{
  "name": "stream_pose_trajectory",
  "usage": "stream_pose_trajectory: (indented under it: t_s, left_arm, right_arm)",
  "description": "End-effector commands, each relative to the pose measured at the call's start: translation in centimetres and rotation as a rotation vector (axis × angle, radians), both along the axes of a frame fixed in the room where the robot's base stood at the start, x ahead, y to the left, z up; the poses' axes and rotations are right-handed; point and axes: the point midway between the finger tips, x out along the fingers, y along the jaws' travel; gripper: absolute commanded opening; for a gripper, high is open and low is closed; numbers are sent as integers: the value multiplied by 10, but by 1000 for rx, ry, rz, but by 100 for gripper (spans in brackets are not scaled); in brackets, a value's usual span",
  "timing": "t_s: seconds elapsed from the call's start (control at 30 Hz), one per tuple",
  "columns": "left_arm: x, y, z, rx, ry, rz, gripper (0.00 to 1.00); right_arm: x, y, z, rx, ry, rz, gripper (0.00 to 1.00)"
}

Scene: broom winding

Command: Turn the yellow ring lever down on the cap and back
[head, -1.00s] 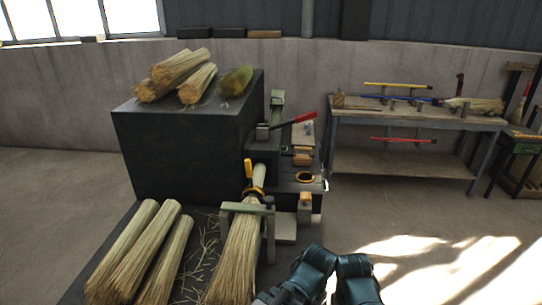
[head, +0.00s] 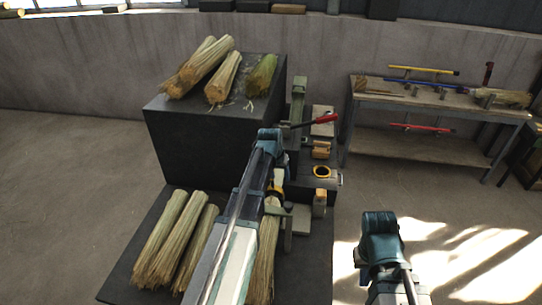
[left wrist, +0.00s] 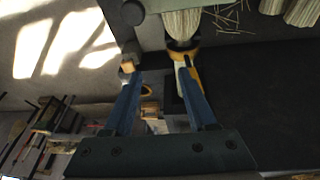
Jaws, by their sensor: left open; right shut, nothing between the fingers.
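The yellow ring lever (head: 276,189) sits around the neck of a straw bundle (head: 266,265) clamped on the dark bench; my left arm partly covers it in the head view. In the left wrist view, the yellow ring (left wrist: 183,54) lies just beyond my left gripper (left wrist: 158,72). Its jaws are open, and the lever's yellow arm lies beside the right-hand finger. I cannot tell whether they touch. The cap cannot be made out clearly. In the head view the left fingers are hidden behind my arm. My right arm is at the lower right, with no fingers showing.
A red-handled lever (head: 325,119) and a separate yellow-rimmed ring (head: 321,172) are on the machine to the right. Loose straw bundles (head: 170,235) lie left. A workbench (head: 440,107) stands at the back right, with open floor before it.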

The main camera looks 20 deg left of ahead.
Motion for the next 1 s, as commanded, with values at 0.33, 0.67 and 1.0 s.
stream_pose_trajectory:
  t_s: [0.33,0.67,1.0]
  left_arm:
    - [29,73,46,-11,-74,97,57]
    - [31,73,37,-11,-74,97,57]
    - [46,73,1,-11,-74,96,57]
  right_arm:
    - [0,0,40,1,0,-2,0]
    - [0,0,31,0,0,-2,0]
    - [0,0,-5,0,-1,-3,0]
